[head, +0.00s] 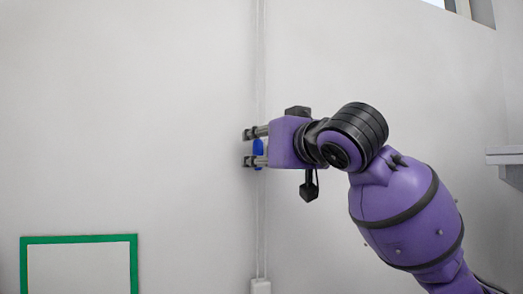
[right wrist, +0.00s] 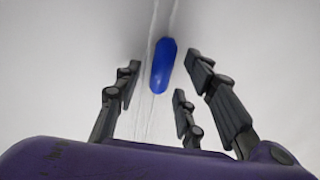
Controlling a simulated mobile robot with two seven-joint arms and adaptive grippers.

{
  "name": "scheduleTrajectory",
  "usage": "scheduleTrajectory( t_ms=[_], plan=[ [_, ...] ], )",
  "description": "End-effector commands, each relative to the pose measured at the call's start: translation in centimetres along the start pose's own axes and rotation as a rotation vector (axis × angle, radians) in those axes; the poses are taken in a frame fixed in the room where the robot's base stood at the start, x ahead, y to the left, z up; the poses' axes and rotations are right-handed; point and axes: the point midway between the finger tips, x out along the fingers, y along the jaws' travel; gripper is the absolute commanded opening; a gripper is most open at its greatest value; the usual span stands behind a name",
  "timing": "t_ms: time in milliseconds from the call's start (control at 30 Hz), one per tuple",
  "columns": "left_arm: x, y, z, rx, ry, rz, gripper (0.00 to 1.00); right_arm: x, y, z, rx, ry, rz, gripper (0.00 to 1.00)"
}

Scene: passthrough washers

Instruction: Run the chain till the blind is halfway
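A thin pale chain (head: 261,220) runs as two close vertical strands down the wall corner; the strands also show in the right wrist view (right wrist: 148,112). A blue oblong piece (head: 258,147) is at the chain and appears in the right wrist view (right wrist: 163,66). My right gripper (head: 248,147) is level with the blue piece, its fingers spread around it. In the right wrist view the fingers are open, with gaps on both sides of the blue piece. The blind is not in view. My left gripper is not in view.
A green square frame (head: 80,239) is on the left wall, low down. A light ledge (head: 505,158) juts out at the far right. A window edge (head: 482,12) shows at the top right.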

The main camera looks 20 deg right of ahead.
Motion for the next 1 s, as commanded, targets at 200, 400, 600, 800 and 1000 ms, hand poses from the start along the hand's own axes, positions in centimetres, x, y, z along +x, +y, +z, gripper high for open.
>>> scheduleTrajectory(
  t_ms=[200, 400, 600, 800, 1000],
  plan=[
    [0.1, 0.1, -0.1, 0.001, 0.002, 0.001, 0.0, -4.2, 0.0, -0.1, -0.004, 0.005, 0.0, 0.37],
    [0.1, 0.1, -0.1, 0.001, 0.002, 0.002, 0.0, -8.3, 0.0, -0.1, -0.003, 0.004, 0.001, 0.37],
    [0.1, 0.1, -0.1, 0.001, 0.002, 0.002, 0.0, -10.8, 0.0, 0.0, -0.001, 0.002, 0.0, 0.37],
    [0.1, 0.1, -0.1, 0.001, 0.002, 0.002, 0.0, -11.3, 0.0, 0.0, -0.001, 0.0, 0.001, 0.37],
    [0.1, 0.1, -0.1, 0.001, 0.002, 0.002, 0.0, -11.3, 0.0, 0.0, -0.001, 0.001, 0.0, 0.37]
  ],
)
